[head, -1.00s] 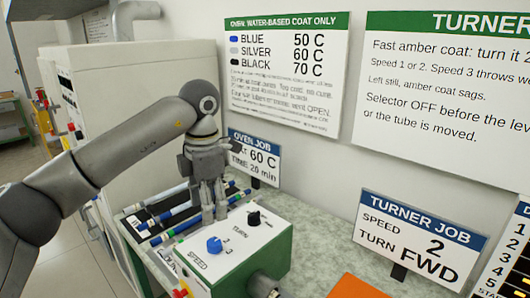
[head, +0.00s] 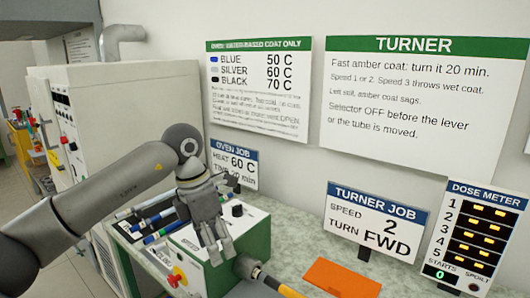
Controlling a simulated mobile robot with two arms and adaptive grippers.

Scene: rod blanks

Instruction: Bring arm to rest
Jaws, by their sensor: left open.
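My left arm comes in from the left in the head view. Its gripper (head: 214,246) points down with its fingers apart and nothing between them. It hangs in front of the white and green turner control box (head: 250,238) and hides much of its top, including the blue speed knob. I cannot tell whether the fingertips touch the box. The black turn knob (head: 237,210) shows just right of the gripper. My right gripper is out of view.
Rods with blue and green bands (head: 160,220) lie in a dark rack left of the box. A tube with a yellow section (head: 283,287) runs from the box at the front. An orange plate (head: 342,279) lies on the bench. A dose meter (head: 474,235) stands right. The oven (head: 150,100) stands behind my arm.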

